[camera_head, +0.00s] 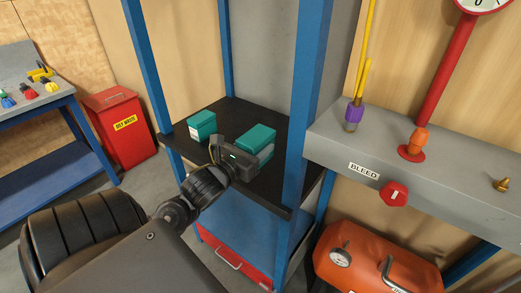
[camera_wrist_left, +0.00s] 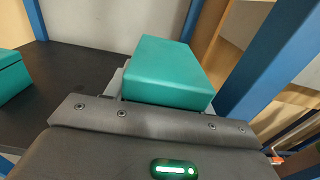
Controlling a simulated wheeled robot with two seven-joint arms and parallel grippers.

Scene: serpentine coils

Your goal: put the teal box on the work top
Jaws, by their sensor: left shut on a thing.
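A teal box (camera_head: 257,135) is held in my left gripper (camera_head: 256,152) at the black shelf (camera_head: 222,118) of a blue-framed rack. In the left wrist view the held teal box (camera_wrist_left: 172,70) stands out beyond the gripper body, with its top and near side showing. The gripper is shut on it; the fingers are mostly hidden. I cannot tell whether the box touches the shelf. A second teal box (camera_head: 202,125) sits on the shelf to the left; it also shows at the left wrist view's left edge (camera_wrist_left: 10,76). A bench with a grey work top (camera_head: 34,104) stands at far left. My right gripper is not in view.
Blue posts (camera_head: 305,110) stand close to the right of the held box. A red waste bin (camera_head: 122,128) stands between rack and bench. Several coloured items (camera_head: 30,90) lie on the bench. A grey ledge (camera_head: 440,180) with pipes and an orange tank (camera_head: 375,258) are at right.

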